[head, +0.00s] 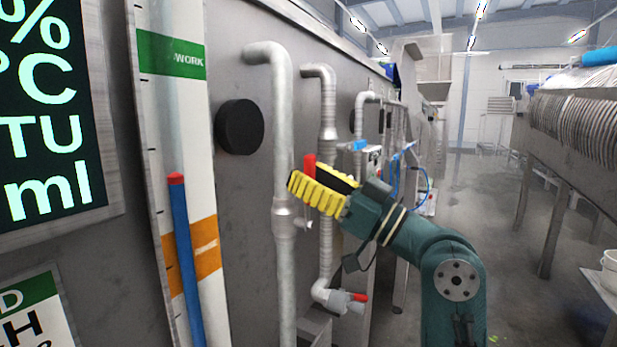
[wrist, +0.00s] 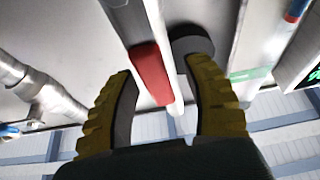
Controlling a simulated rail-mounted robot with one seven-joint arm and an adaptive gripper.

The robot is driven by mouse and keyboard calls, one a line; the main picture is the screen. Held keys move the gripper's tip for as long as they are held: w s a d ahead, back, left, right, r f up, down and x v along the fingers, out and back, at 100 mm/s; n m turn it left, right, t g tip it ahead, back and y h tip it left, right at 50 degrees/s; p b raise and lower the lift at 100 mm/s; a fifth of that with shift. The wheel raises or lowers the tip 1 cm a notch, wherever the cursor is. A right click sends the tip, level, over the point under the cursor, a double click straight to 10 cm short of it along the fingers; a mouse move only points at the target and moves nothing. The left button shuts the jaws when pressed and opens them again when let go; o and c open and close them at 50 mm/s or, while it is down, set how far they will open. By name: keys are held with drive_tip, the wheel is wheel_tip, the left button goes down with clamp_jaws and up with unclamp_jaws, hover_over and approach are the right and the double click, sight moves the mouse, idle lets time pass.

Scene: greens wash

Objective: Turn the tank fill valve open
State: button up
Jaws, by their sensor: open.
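A red valve handle (head: 309,164) stands upright at the pale vertical pipe (head: 284,255) on the tank wall; no label shows which valve is the tank fill valve. My gripper (head: 302,177), with yellow ribbed fingers, is at this handle, and its fingers hide the handle's lower part. In the wrist view the red handle (wrist: 151,75) lies between my two open fingers (wrist: 160,76), nearer the left one. The pipe (wrist: 157,22) runs just behind it. I see no clear grip on the handle; whether a finger touches it I cannot tell.
A second pipe (head: 327,105) runs close behind, with a red-tipped valve (head: 345,300) at its lower end. A blue-handled valve (head: 356,145) is further back. A black round knob (head: 239,127) sticks out of the wall. The aisle floor (head: 475,200) at the right is clear.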

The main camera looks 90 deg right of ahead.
drive_tip(key=v, duration=1.2)
